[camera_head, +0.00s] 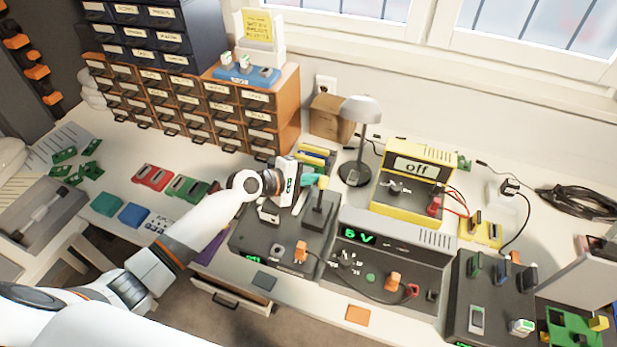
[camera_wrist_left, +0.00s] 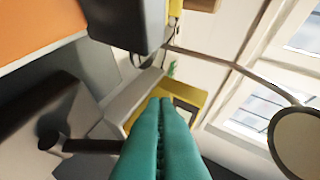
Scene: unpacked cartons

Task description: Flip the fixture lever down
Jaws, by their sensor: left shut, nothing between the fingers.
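The dark fixture box (camera_head: 262,238) sits on the bench near the middle of the head view. Its black lever (camera_head: 317,208) stands up at the box's right rear. My left gripper (camera_head: 315,182) is shut and empty, its teal fingers pointing right at the height of the lever's top. Whether they touch the lever cannot be told. In the left wrist view the shut teal fingers (camera_wrist_left: 164,125) fill the lower middle. A large dark block above them there is too close to name surely. My right gripper is not in view.
A grey power supply (camera_head: 395,240) reading "5 V" stands right of the fixture, with a yellow unit (camera_head: 413,180) reading "off" behind it. A grey lamp (camera_head: 358,140) stands behind the lever. Drawer cabinets (camera_head: 215,108) line the back left.

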